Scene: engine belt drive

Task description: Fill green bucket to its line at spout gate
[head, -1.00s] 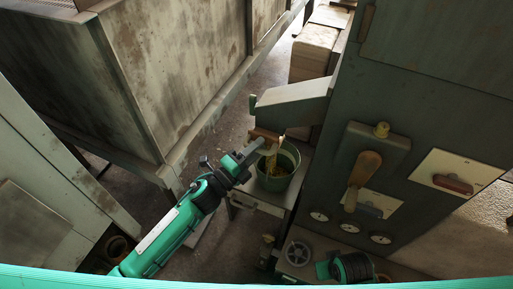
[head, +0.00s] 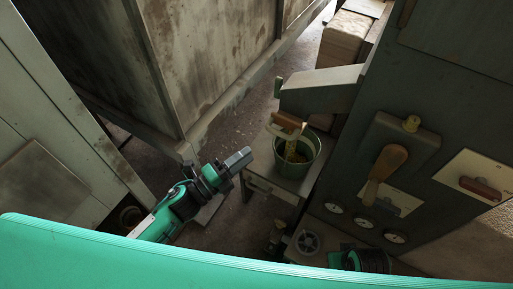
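The green bucket (head: 312,162) stands upright on a small stand under the grey spout (head: 322,92). The spout gate has a wooden handle (head: 286,119) and a pale plate (head: 281,132) at the spout's mouth. A yellowish stream (head: 291,149) shows between the gate and the bucket's inside. The fill level and line cannot be made out. My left gripper (head: 241,158) is to the left of the bucket, apart from it and from the gate. Nothing shows in it, and its finger gap is unclear. My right gripper (head: 368,261) shows only partly at the bottom; its fingers are hidden.
A grey cabinet with a wooden-handled lever (head: 384,172) and several gauges (head: 364,222) stands at right. A large stained bin (head: 205,60) stands at back left. Floor shows between bin and stand.

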